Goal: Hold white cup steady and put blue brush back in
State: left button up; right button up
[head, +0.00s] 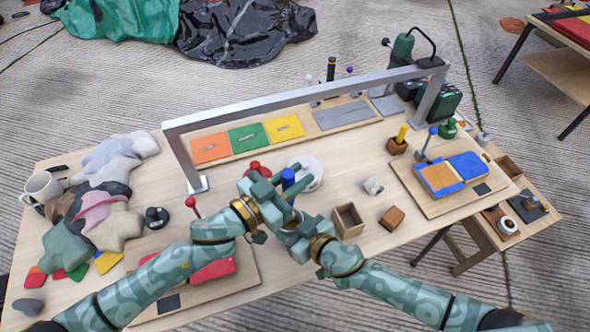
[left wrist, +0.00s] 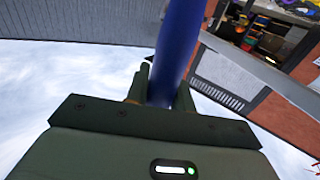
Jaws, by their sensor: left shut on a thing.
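The blue brush (head: 288,177) shows as a short blue upright piece beside my left gripper (head: 272,192). In the left wrist view the blue handle (left wrist: 177,50) stands between the fingers of my left gripper (left wrist: 162,92), which is shut on it. My right gripper (head: 294,228) is close by, just in front of the brush; its fingers overlap the left gripper, and I cannot tell if they are open. I cannot make out a white cup between the grippers; their parts hide that spot. The brush's lower end is hidden too.
A white round piece (head: 308,172) lies behind the grippers. A pale mug (head: 42,187) stands at far left beside piled cloths (head: 105,190). A metal frame (head: 300,98) spans the table. An open wooden box (head: 347,221) and a brown block (head: 392,218) stand right of the grippers.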

pick_arm(q)
jog(key=shift+f, duration=0.2)
dwell(0.3)
jog(key=shift+f, duration=0.45)
jog(key=shift+f, duration=0.2)
jog(key=shift+f, duration=0.55)
jog(key=shift+f, duration=0.2)
dwell(0.4)
jog(key=shift+f, duration=0.55)
jog(key=shift+f, duration=0.15)
jog(key=shift+f, duration=0.6)
dwell(0.3)
